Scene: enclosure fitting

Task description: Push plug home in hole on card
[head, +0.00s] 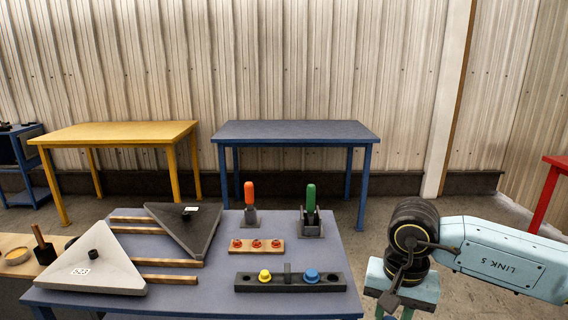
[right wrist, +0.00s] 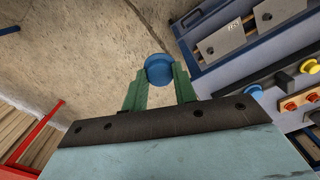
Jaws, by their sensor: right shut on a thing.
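My right gripper (right wrist: 160,88) is shut on a blue round plug (right wrist: 159,69), held between the tips of its green fingers over the bare floor beside the table. In the head view my right arm comes in from the right, hand pointing down beyond the table's right edge; the plug is not visible there. In the right wrist view two grey plates (right wrist: 219,42) lie in a blue-edged tray, one with a printed label. The held plug is apart from everything. My left gripper is not in view.
On the blue-grey table (head: 212,285) a black bar (head: 340,283) holds a yellow plug (head: 265,275) and another blue plug (head: 312,274). A wooden strip (head: 257,251) holds red plugs. Orange (head: 250,192) and green (head: 311,198) handles stand behind. Two triangular blocks (head: 85,270) lie left.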

